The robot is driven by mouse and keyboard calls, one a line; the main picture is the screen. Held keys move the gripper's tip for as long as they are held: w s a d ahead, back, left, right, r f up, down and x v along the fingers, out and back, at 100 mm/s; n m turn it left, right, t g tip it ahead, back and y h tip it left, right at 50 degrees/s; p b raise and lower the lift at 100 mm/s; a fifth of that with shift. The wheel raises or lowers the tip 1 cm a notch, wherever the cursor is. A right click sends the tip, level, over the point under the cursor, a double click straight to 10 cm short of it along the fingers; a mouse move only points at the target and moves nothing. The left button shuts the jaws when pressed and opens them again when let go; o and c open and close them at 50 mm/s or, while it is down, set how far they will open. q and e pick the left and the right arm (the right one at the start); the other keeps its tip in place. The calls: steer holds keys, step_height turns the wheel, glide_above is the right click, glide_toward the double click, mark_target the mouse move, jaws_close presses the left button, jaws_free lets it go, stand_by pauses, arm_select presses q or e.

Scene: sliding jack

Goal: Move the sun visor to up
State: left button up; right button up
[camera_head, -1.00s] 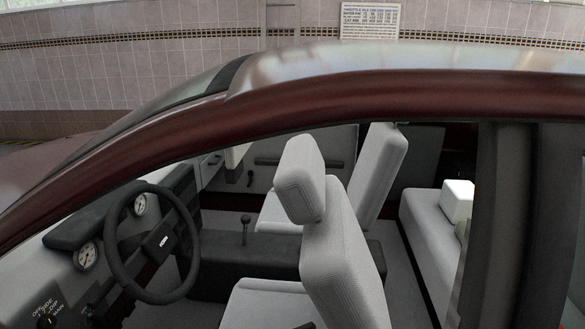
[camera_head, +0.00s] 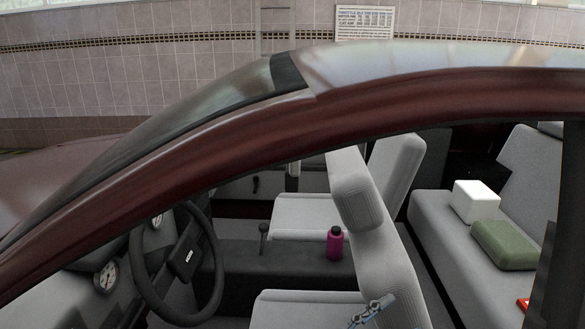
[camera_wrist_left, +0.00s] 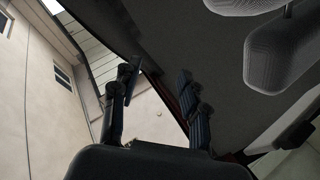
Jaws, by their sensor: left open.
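In the left wrist view my left gripper (camera_wrist_left: 158,75) is open, with its two dark fingers apart and nothing between them. Past it are a dark roof-like surface (camera_wrist_left: 205,50) and rounded grey padded pieces (camera_wrist_left: 285,50) at the upper right. I cannot tell whether one of these is the sun visor or a headrest. No visor shows clearly in the head view; the red-brown roof frame (camera_head: 330,125) covers the upper windshield area. Neither gripper can be made out in the head view.
The car roof edge and front pillar cross the head view. Inside are a steering wheel (camera_head: 182,262), a front seat headrest (camera_head: 357,200), a pink bottle (camera_head: 334,243), a white box (camera_head: 476,201) and a green cushion (camera_head: 505,245). A small blue-grey object (camera_head: 372,312) shows by the front seat.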

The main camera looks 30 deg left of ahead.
arm_select(q)
steer(key=a+r+n+t+y, duration=0.6)
steer(key=a+r+t+y, duration=0.1)
steer(key=a, duration=0.1)
steer(key=n+g+y, duration=0.4)
steer(key=n+y, duration=0.7)
steer(key=y, duration=0.8)
glide_toward(293, 167)
step_height(293, 167, down, 4)
steer(key=w+a, duration=0.1)
steer(key=p+x, duration=0.3)
steer(key=x, duration=1)
steer(key=shift+w+a+r, duration=0.1)
steer(key=shift+w, duration=0.15)
arm_select(e)
steer(key=r, duration=0.3)
steer(key=shift+s+a, duration=0.1)
steer(key=shift+a, duration=0.2)
arm_select(q)
jaws_close()
arm_select(e)
steer(key=shift+a, duration=0.1)
